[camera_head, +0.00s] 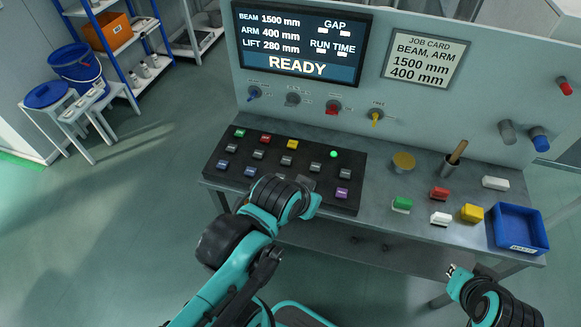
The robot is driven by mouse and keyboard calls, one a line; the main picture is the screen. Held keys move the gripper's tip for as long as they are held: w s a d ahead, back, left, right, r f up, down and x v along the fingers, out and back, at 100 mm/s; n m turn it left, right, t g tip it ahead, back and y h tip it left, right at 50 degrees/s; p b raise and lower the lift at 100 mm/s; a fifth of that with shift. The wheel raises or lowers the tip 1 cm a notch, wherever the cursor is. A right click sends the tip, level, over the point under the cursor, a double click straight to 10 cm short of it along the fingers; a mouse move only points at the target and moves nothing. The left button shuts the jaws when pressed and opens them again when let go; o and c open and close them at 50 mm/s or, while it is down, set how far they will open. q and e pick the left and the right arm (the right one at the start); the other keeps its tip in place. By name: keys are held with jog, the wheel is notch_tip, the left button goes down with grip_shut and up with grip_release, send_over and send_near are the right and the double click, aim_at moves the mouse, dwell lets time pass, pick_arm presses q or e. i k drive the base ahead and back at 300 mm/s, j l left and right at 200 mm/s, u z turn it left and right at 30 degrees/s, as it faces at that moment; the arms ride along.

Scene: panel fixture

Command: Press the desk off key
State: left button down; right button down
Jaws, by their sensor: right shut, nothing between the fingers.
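A dark key panel (215,172) lies on the left part of the bench. It carries a green key (239,133), a red key (265,139), a yellow key (291,145), a purple key (342,193) and several blue and grey keys. The labels are too small to read, so I cannot tell which is the desk off key. My left arm crosses the panel's front edge and hides part of it; its fingers are not visible. My right gripper (454,271) is shut and empty, in front of the bench at the lower right, apart from the panel.
A lit green lamp (333,154) is on the panel. The screen (300,40) above reads READY. Knobs line the upright board. Coloured blocks, a cup with a stick (450,165) and a blue bin (519,228) occupy the bench's right side.

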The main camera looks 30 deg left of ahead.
aim_at(266, 139)
jog(key=u, duration=1.35)
